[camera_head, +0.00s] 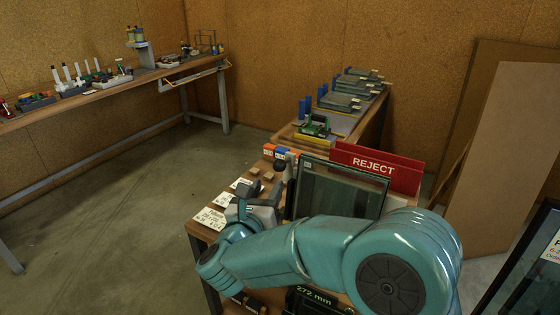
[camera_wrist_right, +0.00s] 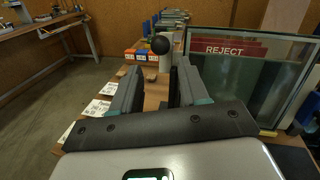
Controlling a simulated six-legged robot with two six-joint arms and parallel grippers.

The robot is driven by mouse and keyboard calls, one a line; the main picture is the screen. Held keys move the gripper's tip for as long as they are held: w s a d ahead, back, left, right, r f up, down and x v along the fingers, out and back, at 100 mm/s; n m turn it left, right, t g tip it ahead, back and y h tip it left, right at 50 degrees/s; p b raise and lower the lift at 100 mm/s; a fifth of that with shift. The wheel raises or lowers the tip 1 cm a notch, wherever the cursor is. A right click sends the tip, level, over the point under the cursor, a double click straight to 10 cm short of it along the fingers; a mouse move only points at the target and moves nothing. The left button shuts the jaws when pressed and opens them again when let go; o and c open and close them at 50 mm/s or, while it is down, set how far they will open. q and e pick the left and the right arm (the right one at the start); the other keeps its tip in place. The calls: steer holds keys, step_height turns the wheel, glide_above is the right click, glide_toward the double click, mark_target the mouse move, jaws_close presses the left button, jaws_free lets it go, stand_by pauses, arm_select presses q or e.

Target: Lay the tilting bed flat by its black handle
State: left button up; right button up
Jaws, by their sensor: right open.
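The tilting bed holds a dark-framed glass pane (camera_head: 338,190) that stands steeply raised at the table's near end. The pane also shows at the right of the right wrist view (camera_wrist_right: 245,85). The black handle has a round knob (camera_wrist_right: 160,45), seen beyond my fingertips and between them in the picture; it also shows in the head view (camera_head: 279,165), left of the pane. My right gripper (camera_head: 257,190) is open and empty, left of the pane; its two fingers also show in the right wrist view (camera_wrist_right: 153,85). My left gripper is not in view.
A red REJECT rack (camera_head: 378,163) stands behind the pane. Orange and blue boxes (camera_head: 275,152) and wooden blocks (camera_head: 267,175) lie near the knob. White labelled cards (camera_head: 209,217) lie along the left table edge. A side bench (camera_head: 100,88) stands far left, with open floor between.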

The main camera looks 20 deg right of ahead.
mark_target(278, 169)
steer(key=p+x, duration=0.1)
steer(key=x, duration=0.8)
steer(key=shift+w+d+p, duration=0.25)
steer(key=shift+d+p, duration=0.05)
steer(key=shift+p, duration=0.1)
steer(key=shift+w+d, duration=0.2)
steer(key=shift+w, duration=0.15)
jaws_close()
